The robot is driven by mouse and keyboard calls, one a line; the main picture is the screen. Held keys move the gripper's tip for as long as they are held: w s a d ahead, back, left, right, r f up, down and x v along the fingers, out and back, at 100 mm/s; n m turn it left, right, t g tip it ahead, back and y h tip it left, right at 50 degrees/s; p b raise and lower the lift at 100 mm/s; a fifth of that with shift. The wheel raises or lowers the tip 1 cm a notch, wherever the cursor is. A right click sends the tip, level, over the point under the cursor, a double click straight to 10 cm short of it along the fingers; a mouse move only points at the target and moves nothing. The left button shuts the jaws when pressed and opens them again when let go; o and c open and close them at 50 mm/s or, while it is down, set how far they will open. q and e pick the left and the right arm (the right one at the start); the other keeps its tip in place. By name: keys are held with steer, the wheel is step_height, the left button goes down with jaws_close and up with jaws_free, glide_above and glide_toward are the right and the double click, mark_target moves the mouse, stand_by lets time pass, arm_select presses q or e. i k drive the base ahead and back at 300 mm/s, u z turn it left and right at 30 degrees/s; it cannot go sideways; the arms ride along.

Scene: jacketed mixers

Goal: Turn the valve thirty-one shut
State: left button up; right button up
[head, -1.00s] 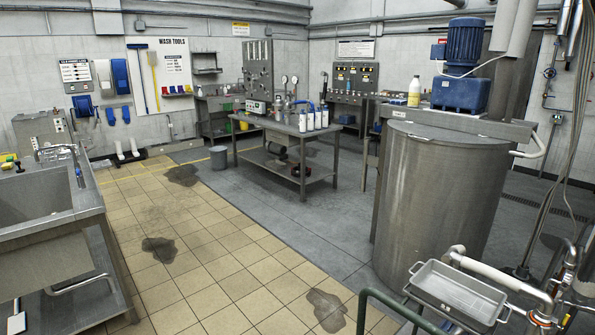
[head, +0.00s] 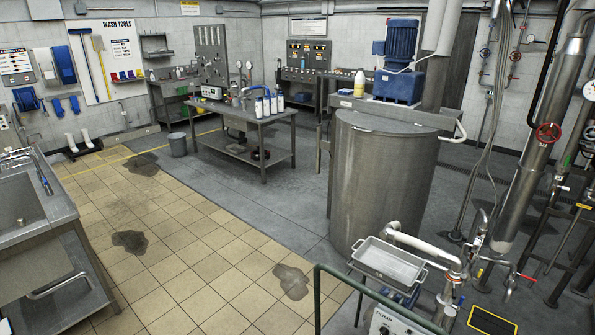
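Several valves show at the right, and I cannot read a number thirty-one on any of them. A red handwheel (head: 548,132) sits on the thick steel pipe (head: 527,180). A small red-handled valve (head: 526,277) is on the low pipework beside the mixer. Whether any valve is open or shut is too small to tell. Neither of my grippers is in view.
The steel mixer vessel (head: 380,185) stands left of the pipework. A metal tray (head: 357,259), a green rail (head: 317,290) and a pump box (head: 385,322) stand in front of it. A steel sink (head: 70,215) is at the left.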

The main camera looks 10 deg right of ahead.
mark_target(462, 299)
steer(key=k, duration=0.6)
steer(key=z, duration=0.55)
steer(key=i, duration=1)
steer(key=z, duration=1)
steer(key=i, duration=0.35)
steer(key=z, duration=0.1)
